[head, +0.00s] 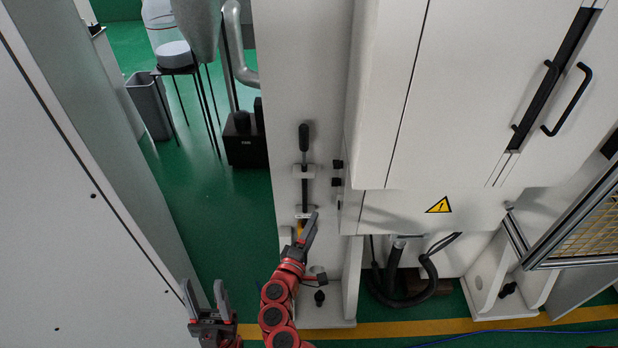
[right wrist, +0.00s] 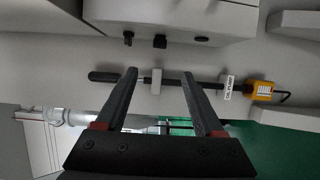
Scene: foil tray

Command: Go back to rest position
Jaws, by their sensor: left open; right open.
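My left gripper (head: 204,289) is low in the head view, with its jaws apart and nothing between them. My right gripper (head: 308,224) is in front of the pale panel, below a black lever (head: 304,140). In the right wrist view its two fingers (right wrist: 159,76) are apart, with empty space between the tips. The lever's rod (right wrist: 205,85) runs across behind the fingertips through a white block (right wrist: 156,81). I cannot tell whether a finger touches the rod. A yellow padlock (right wrist: 260,90) hangs at the rod's right end. No foil tray is visible.
A white cabinet (head: 440,100) with black handles stands at right, and a large white panel (head: 70,200) at left. Green floor (head: 185,195) lies open between them. A black stool (head: 175,58) and grey bin (head: 150,105) stand farther back. A yellow line (head: 420,328) crosses the floor.

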